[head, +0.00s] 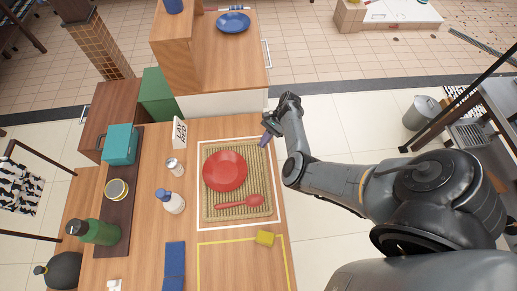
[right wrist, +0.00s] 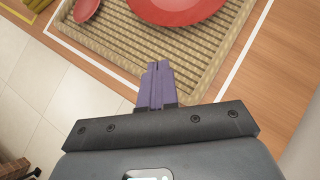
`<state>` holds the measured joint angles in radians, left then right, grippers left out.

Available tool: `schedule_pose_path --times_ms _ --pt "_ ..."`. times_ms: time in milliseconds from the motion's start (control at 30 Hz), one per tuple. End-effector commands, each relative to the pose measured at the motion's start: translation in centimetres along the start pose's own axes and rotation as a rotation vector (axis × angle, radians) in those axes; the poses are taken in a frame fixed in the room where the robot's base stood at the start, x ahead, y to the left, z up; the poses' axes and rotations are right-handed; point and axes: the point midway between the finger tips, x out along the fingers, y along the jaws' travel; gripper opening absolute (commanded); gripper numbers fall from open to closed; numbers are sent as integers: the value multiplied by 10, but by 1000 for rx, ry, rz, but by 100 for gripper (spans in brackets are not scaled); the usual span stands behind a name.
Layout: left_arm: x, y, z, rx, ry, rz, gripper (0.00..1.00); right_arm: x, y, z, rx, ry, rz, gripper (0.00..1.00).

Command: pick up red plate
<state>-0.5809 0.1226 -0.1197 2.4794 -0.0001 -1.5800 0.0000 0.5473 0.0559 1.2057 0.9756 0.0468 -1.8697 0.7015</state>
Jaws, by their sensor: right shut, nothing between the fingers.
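The red plate (head: 225,171) lies on a woven straw mat (head: 237,212) inside a white outlined rectangle on the wooden table. A red spoon (head: 240,202) lies on the mat below the plate. In the right wrist view, the plate (right wrist: 178,8) shows at the top, cut off by the frame edge, with part of the spoon (right wrist: 88,8) to its left. My right gripper (head: 265,140) is at the mat's upper right edge, apart from the plate. Its purple fingers (right wrist: 156,85) are together and hold nothing. My left gripper is not in view.
A blue cloth (head: 174,266) lies at the lower left. A blue plate (head: 233,22) sits on the far counter.

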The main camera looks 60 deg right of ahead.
Motion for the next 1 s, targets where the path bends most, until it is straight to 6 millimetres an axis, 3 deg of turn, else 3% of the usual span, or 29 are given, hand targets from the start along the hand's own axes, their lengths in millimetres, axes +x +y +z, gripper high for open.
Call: schedule_pose_path --times_ms 167,300,1000 --pt "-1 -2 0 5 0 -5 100 -26 0 -1 -1 3 -2 0" --pt "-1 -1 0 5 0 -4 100 -36 0 -1 0 2 -2 18" --pt "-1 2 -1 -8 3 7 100 -39 -3 -4 46 21 -18 18"
